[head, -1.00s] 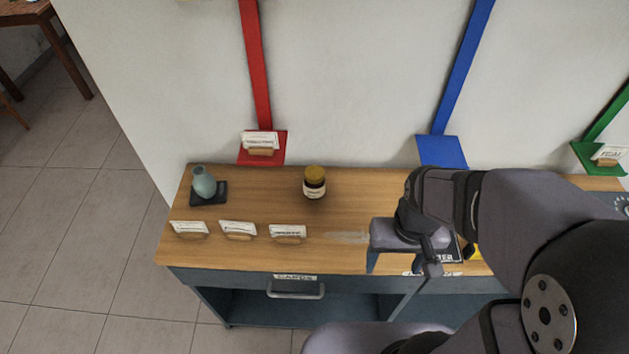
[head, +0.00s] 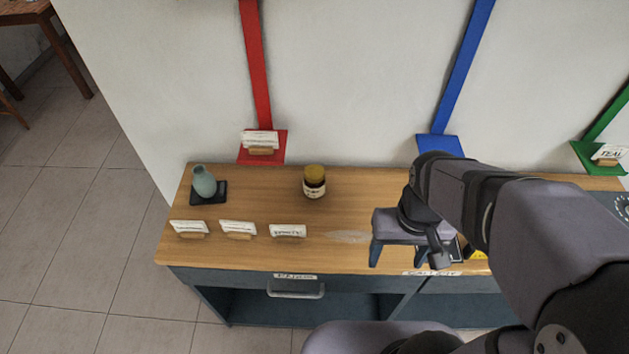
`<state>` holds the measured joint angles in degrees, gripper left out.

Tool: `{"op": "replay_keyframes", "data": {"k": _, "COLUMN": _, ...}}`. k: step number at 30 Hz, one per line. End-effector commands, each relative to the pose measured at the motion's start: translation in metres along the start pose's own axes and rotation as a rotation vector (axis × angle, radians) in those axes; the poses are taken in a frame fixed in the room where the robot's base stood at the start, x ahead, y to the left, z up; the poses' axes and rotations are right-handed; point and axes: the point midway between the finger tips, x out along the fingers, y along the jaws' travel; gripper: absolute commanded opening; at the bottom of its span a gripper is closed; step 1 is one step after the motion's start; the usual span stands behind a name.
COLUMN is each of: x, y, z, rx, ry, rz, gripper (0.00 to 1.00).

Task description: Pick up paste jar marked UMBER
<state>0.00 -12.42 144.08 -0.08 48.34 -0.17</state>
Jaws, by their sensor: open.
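A small dark jar with a mustard-yellow lid and a pale label (head: 314,182) stands upright on the wooden counter, towards the back. Its label is too small to read, so I cannot tell whether it says UMBER. My gripper (head: 395,262) is to the right of the jar and nearer the counter's front edge. It points downward, its fingers apart, with nothing seen between them. It is clear of the jar. My arm hides part of the counter behind and to the right of the gripper.
Several card holders stand on the counter (head: 350,205), including one near the front middle (head: 288,231). A teal vase (head: 204,182) sits on a dark pad at left. A red shelf (head: 275,157) and a blue shelf (head: 432,146) stand behind. Counter around the jar is clear.

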Motion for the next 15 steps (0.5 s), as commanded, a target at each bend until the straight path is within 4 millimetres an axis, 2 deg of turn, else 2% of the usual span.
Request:
{"op": "replay_keyframes", "data": {"k": 3, "x": -0.025, "y": 0.001, "z": -0.002, "rx": -0.009, "ry": 0.010, "rz": 0.004, "gripper": 0.62}}
{"op": "replay_keyframes", "data": {"k": 4, "x": -0.014, "y": 0.004, "z": -0.004, "rx": -0.074, "ry": 0.007, "rz": 0.035, "gripper": 0.62}}
{"op": "replay_keyframes", "data": {"k": 10, "x": 0.006, "y": 0.027, "z": -0.036, "rx": -0.500, "ry": 0.039, "rz": 0.248, "gripper": 0.62}}
{"op": "replay_keyframes", "data": {"k": 14, "x": 0.014, "y": 0.034, "z": -0.073, "rx": -0.865, "ry": 0.059, "rz": 0.432, "gripper": 0.62}}
{"op": "replay_keyframes", "data": {"k": 15, "x": 0.015, "y": 0.033, "z": -0.088, "rx": -0.993, "ry": 0.064, "rz": 0.498, "gripper": 0.62}}
